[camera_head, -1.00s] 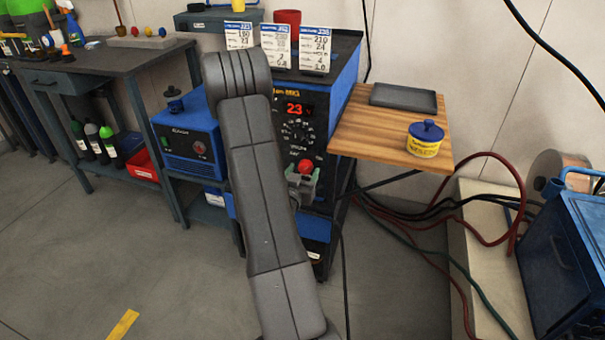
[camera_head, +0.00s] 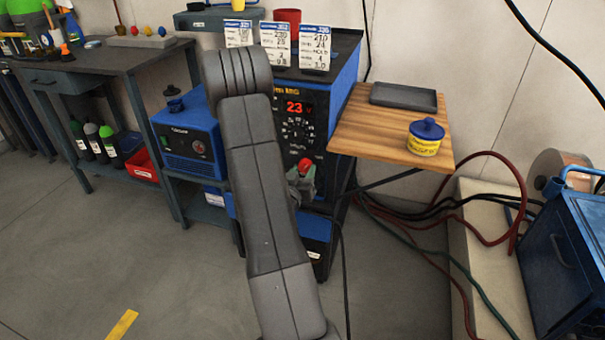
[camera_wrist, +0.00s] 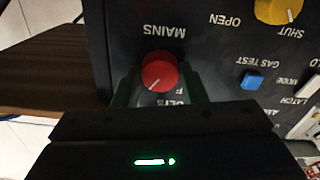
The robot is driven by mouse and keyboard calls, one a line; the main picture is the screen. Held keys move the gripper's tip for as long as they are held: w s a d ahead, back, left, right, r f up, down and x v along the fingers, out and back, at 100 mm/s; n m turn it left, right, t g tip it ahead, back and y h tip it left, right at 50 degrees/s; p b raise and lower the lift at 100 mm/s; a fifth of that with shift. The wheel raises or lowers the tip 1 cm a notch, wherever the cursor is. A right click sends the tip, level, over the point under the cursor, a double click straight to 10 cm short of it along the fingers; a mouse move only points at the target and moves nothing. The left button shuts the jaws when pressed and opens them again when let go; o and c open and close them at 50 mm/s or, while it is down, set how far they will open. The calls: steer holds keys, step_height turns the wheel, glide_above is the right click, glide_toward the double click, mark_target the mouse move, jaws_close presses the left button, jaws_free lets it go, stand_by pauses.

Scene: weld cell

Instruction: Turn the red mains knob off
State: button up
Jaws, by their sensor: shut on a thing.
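The red mains knob (camera_wrist: 159,72) sits on the dark front panel of the welder (camera_head: 318,150), under the upside-down word MAINS in the wrist view. Its white pointer line slants toward the lower left there. My gripper (camera_wrist: 159,84) has one dark green finger on each side of the knob and is shut on it. In the head view the red knob (camera_head: 305,164) shows at the tip of my gripper (camera_head: 303,179), which looks tilted. My arm hides the left part of the welder front.
In the wrist view a yellow knob (camera_wrist: 278,10) and a blue gas test button (camera_wrist: 252,81) sit on the same panel. A wooden shelf (camera_head: 375,135) with a tray and a yellow tub juts out right of the welder. Cables hang at the right.

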steer(key=n, duration=1.2)
steer(key=shift+d+n+p, duration=0.1)
steer(key=shift+n+p, duration=0.2)
steer(key=shift+r+n+p, duration=0.1)
steer(key=shift+n+p, duration=0.3)
steer(key=shift+n, duration=1.1)
steer(key=o, duration=1)
steer(key=v, duration=1.4)
steer(key=shift+w, duration=0.1)
